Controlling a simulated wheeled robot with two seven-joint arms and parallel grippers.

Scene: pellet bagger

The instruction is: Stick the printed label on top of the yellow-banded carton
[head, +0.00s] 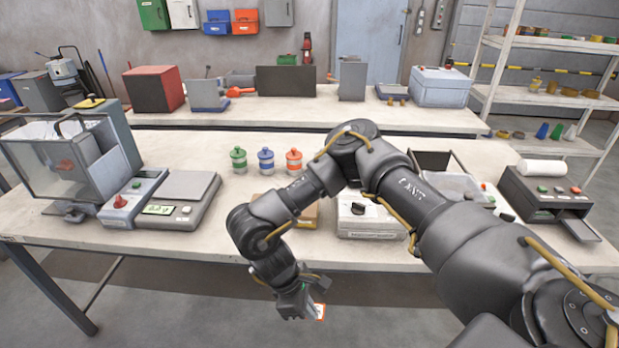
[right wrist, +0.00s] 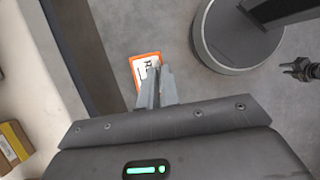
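The printed label (right wrist: 146,68), white with an orange border and dark print, is between the fingers of my right gripper (right wrist: 155,88), which are shut on it. In the head view the right gripper (head: 304,306) hangs over the floor in front of the table, with the label (head: 320,311) at its tip. The brown carton (head: 312,214) lies on the table behind my right arm, mostly hidden. Its yellow band shows at the left of the wrist view, on the carton (right wrist: 13,146). A small dark gripper, seemingly my left one (right wrist: 300,69), shows at the wrist view's right edge; its opening is unclear.
A scale (head: 177,203) and a clear-fronted machine (head: 68,160) stand left on the table. Green, blue and orange-lidded jars (head: 266,160) stand behind the carton. A white device (head: 368,217) is right of the carton, and a printer (head: 546,193) stands further right.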

